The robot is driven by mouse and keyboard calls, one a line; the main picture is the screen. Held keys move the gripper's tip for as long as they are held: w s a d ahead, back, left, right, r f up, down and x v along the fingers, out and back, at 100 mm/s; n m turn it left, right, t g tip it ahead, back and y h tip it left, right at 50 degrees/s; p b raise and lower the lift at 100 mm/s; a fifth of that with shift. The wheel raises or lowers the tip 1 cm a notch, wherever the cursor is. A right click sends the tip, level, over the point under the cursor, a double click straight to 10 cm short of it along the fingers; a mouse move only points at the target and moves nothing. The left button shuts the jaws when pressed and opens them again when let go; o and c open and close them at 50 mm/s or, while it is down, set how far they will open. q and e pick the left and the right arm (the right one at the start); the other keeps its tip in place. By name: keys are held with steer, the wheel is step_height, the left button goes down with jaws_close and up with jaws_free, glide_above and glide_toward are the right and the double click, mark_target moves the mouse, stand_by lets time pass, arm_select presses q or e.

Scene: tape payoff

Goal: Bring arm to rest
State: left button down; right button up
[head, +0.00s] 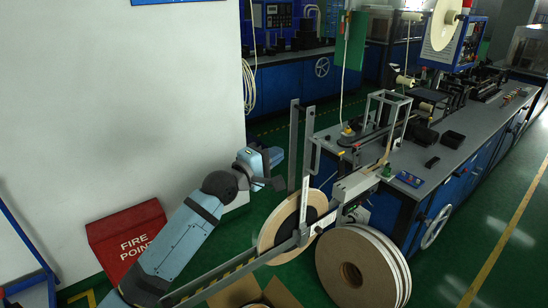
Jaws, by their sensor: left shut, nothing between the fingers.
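My left arm (185,238) reaches in from the lower left, with blue-grey links and a dark joint. Its gripper (275,184) is small and dark in this view, shut and empty. It is in the air in front of the white wall's edge, left of the payoff's upright metal posts. I cannot see it touching anything. My right gripper is not in view.
A tape reel (281,222) is mounted on the payoff frame just right of my left arm. Large reels (335,262) stand on the green floor. A red fire point box (125,232) is at left. A blue machine bench (468,140) fills the right.

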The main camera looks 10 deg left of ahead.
arm_select(q)
steer(key=shift+w+d+f, duration=0.1)
steer(key=shift+w, duration=0.05)
steer(key=s+a+f+m+g+y, duration=0.1)
steer(key=s+f+m+y, duration=0.15)
steer(key=s+f, duration=0.75)
steer(key=s+a+f+m+g+y, duration=0.15)
steer(key=s+f+m, duration=0.35)
steer(key=f, duration=0.8)
steer(key=s+a+f+m+y, duration=0.1)
steer(key=s+f+m, duration=0.1)
steer(key=s+f, duration=0.2)
steer(key=s+a+f+m+g+y, duration=0.1)
steer(key=s+f, duration=0.4)
steer(key=s, duration=0.6)
steer(key=s+a+f+m+g+y, duration=0.1)
steer(key=s+a+f+m, duration=0.1)
steer(key=s+f+m, duration=0.2)
steer(key=s, duration=0.3)
steer(key=shift+s+f, duration=0.35)
steer(key=shift+f, duration=0.05)
